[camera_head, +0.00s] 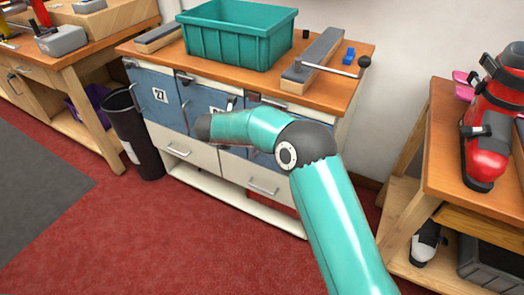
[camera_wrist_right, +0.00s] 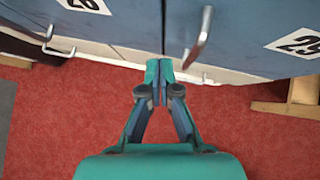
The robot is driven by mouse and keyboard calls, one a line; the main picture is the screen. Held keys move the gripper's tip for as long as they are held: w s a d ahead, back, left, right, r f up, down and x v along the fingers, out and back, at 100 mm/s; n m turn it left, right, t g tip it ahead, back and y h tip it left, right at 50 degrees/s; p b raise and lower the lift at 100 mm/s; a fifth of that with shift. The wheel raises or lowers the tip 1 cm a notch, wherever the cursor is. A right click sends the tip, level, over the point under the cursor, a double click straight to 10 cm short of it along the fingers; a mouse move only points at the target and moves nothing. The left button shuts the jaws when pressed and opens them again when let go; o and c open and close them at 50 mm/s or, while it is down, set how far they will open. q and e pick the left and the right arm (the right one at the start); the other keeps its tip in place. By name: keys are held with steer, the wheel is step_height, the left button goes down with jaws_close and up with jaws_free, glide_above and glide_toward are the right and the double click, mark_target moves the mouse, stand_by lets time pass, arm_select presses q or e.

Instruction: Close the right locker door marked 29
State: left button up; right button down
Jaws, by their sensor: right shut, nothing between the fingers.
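The door marked 29 (camera_wrist_right: 255,30) is blue-grey with a white number plate at the right of the right wrist view. Its metal handle (camera_wrist_right: 199,38) stands out near its left edge. The door marked 28 (camera_wrist_right: 120,25) is left of it, with a dark gap between them. I cannot tell whether door 29 is flush or ajar. My right gripper (camera_wrist_right: 160,72) is shut and empty, its tips in front of the gap, low and left of the 29 handle. In the head view my teal right arm hides most of door 29 and the gripper. My left gripper is not in view.
The bench (camera_head: 358,88) holds a teal crate (camera_head: 235,45) and a lever-armed tool (camera_head: 318,62). Door 27 (camera_head: 155,95) and white drawers (camera_head: 185,150) are on its front. A black bin (camera_head: 135,135) stands left. Red floor in front is clear.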

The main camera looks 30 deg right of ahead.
steer(key=w+a+p+v, duration=0.1)
steer(key=v, duration=1)
steer(key=s+d+f+n+g+h, duration=0.1)
steer(key=s+d+f+n, duration=0.15)
steer(key=d+f, duration=0.4)
steer(key=s+d+f+n+g, duration=0.1)
steer(key=s+d+f, duration=0.2)
steer(key=d+f, duration=0.35)
steer(key=s+a+f+n+y, duration=0.2)
steer(key=s+a+f+n, duration=0.3)
steer(key=f+n, duration=0.4)
steer(key=s+a+f+n+y, duration=0.3)
steer(key=s+f+n, duration=0.5)
steer(key=n, duration=0.1)
steer(key=s+a+f+n+g+y, duration=0.1)
steer(key=s+a+n+g+y, duration=0.15)
steer(key=s+a+n, duration=0.5)
steer(key=s+a+f+n+g+y, duration=0.15)
steer(key=s+a+n+y, duration=0.3)
steer(key=s+n, duration=0.65)
step_height(320, 180, up, 18)
steer(key=w+n+p, duration=0.1)
steer(key=n+p, duration=0.1)
steer(key=p, duration=1.5)
steer(key=shift+w+a+n+h, duration=0.15)
steer(key=shift+w+n+h, duration=0.15)
steer(key=shift+w+h, duration=0.1)
